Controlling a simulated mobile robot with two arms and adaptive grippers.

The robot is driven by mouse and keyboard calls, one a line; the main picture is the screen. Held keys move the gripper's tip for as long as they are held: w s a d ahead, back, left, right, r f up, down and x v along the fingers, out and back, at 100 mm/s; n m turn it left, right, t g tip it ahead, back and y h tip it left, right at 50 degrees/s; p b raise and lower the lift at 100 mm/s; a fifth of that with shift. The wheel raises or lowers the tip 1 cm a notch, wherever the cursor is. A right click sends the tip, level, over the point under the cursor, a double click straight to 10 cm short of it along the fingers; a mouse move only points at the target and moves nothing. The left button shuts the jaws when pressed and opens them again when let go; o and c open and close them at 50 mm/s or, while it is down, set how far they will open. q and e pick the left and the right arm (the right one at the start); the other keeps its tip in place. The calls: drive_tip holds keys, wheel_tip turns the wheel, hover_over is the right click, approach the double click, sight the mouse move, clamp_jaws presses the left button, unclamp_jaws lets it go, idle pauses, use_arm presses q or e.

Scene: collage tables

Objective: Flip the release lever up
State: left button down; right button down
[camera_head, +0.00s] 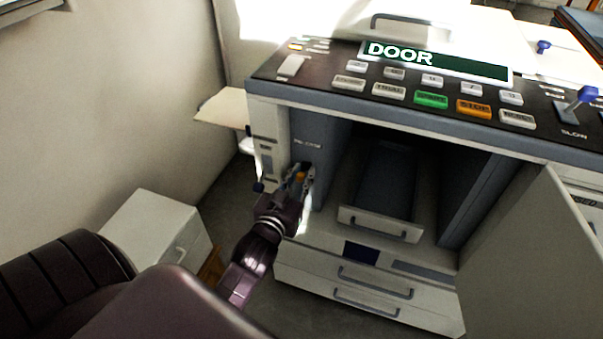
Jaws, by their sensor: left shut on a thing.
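My right gripper is out of view.
The machine's front door (535,250) stands open at the right. Inside is a tray with a handle (380,222); drawers (370,290) lie below. A white cabinet (155,230) stands at the left. A side tray (222,107) juts out left. The display reads DOOR.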

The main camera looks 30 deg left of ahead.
use_arm(q)
drive_tip(key=shift+r, duration=0.1)
drive_tip(key=c, duration=2)
unclamp_jaws()
drive_tip(key=shift+c, duration=0.2)
drive_tip(key=v, duration=1.2)
drive_tip(key=shift+w+d, duration=0.1)
